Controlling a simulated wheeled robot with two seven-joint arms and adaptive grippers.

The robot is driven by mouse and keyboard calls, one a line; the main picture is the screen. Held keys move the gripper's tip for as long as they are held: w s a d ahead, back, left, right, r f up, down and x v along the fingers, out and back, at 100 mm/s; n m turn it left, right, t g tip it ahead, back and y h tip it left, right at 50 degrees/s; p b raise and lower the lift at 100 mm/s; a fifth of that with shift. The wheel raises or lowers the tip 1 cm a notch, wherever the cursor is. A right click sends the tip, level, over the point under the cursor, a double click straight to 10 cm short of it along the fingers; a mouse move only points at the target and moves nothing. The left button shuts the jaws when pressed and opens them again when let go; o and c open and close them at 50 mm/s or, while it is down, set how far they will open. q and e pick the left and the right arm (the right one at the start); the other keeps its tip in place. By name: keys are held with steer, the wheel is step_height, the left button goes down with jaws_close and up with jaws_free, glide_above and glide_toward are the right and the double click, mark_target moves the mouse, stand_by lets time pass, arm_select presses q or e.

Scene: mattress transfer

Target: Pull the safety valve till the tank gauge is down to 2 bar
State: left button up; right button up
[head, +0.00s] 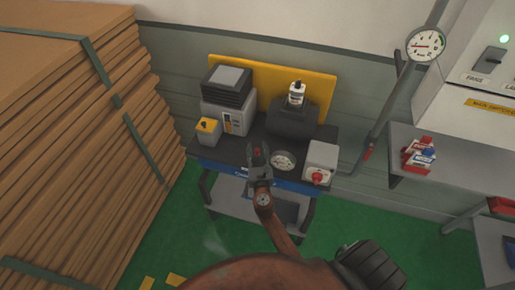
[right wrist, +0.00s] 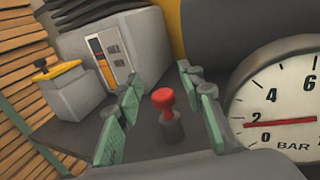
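The safety valve, a red knob on a dark stem (right wrist: 165,105), stands upright on the tank unit. It also shows as a small red spot in the head view (head: 258,152). My right gripper (head: 259,158) is over it; in the right wrist view the green-padded fingers (right wrist: 165,118) stand apart on both sides of the knob, with gaps visible. The tank gauge (right wrist: 285,108) is right of the knob, its red needle pointing close to the 2 mark. The gauge also shows in the head view (head: 284,160), too small to read. My left gripper is not in view.
A grey machine (head: 228,112) and a small yellow-topped box (head: 207,131) stand left on the bench. A white box with a red knob (head: 320,163) stands right of the gauge. A wall gauge (head: 426,44) hangs at upper right. Stacked boards (head: 70,140) fill the left.

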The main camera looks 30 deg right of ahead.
steer(key=v, duration=1.2)
steer(key=shift+w+d, duration=0.1)
